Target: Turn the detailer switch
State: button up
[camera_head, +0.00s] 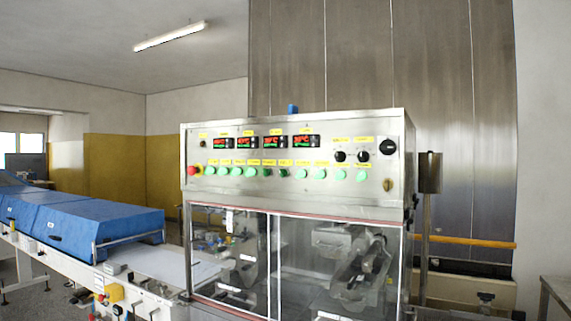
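A steel control panel (230,186) stands in the middle of the camera_head view, on top of the machine. A row of green buttons and switches (302,174) runs along it under yellow labels. The labels are too small to read, so I cannot tell which control is the detailer switch. Two black knobs (363,156) sit at the right of the panel, with a larger black rotary switch (388,147) at the upper right. A red emergency button (194,171) is at the lower left. My gripper is not in view.
Glass doors (238,262) close the machine below the panel. A conveyor with blue covers (95,222) extends left. A grey post box (429,172) stands just right of the panel. A steel table (556,288) is at the lower right edge.

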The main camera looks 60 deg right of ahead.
aim_at(340, 174)
jog(key=u, duration=0.75)
jog(key=k, duration=0.15)
jog(key=z, duration=3)
jog(key=k, duration=0.6)
jog(key=u, duration=0.25)
jog(key=i, duration=0.6)
jog(key=z, duration=0.05)
